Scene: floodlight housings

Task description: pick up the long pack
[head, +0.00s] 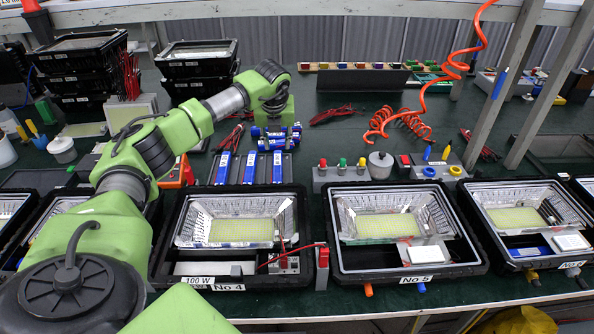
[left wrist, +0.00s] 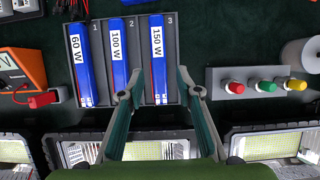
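Three blue packs stand side by side in a grey rack (left wrist: 140,116) with slots numbered 1, 2 and 3. They are the 60 W pack (left wrist: 82,75), the 100 W pack (left wrist: 119,70) and the 150 W pack (left wrist: 158,75). Their lengths look much alike, so I cannot tell which is the long one. The rack's packs also show in the head view (head: 250,168). My left gripper (left wrist: 161,84) is open, with its fingers on either side of the 150 W pack's near end. I cannot see any contact. My right gripper is out of view.
Lamp housings No 4 (head: 171,244) and No 5 (head: 335,240) stand in front of the rack. A block with red, green and yellow knobs (left wrist: 217,78) is right of it. An orange device (left wrist: 20,68) is left. An orange coiled hose (head: 420,120) hangs behind.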

